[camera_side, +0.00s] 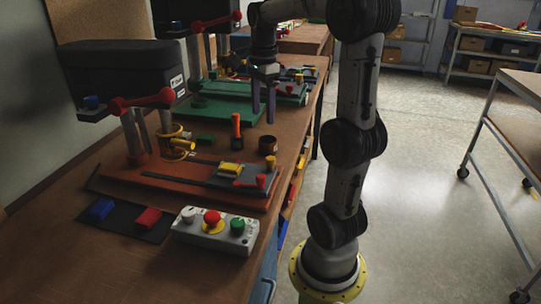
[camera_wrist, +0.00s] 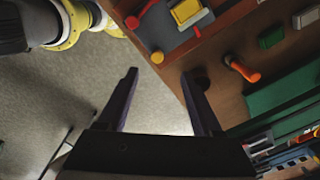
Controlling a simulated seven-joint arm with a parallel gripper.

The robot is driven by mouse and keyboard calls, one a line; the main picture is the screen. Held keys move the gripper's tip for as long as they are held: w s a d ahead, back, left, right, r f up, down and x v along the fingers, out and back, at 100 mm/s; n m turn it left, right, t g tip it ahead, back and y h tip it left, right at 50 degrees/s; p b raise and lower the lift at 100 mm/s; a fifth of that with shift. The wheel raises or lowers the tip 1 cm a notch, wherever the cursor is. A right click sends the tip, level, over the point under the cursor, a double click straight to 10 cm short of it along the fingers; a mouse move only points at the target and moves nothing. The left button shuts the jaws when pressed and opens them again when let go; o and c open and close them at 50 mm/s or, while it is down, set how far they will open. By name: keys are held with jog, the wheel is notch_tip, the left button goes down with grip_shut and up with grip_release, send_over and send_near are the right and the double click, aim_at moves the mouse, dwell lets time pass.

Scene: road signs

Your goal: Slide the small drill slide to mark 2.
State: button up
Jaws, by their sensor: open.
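Two drill stands show in the side view: the front one has a red base (camera_side: 130,178), the rear one a green base (camera_side: 228,110). I cannot tell which is the small drill. A grey slide (camera_side: 240,182) with a yellow block (camera_side: 231,169) and red knobs sits at the right end of the red base. It also shows in the wrist view (camera_wrist: 172,37), at the top. Mark 2 cannot be made out. My gripper (camera_side: 263,120) is open and empty, fingers pointing down, behind the front slide and apart from it; its fingers also show in the wrist view (camera_wrist: 160,73).
A control box (camera_side: 213,231) with coloured buttons and a dark mat (camera_side: 124,219) with blue and red blocks lie in front. An orange-handled tool (camera_side: 236,130) and a dark cup (camera_side: 268,145) stand between the bases. Open floor lies right of the bench.

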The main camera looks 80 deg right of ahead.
aim_at(271, 158)
jog(key=shift+m, duration=0.4)
jog(key=f, duration=0.5)
jog(key=s+d+f, duration=0.1)
jog(key=f, duration=0.9)
jog(key=shift+s+d, duration=0.25)
jog(key=shift+d, duration=0.15)
jog(key=shift+r, duration=0.1)
grip_shut()
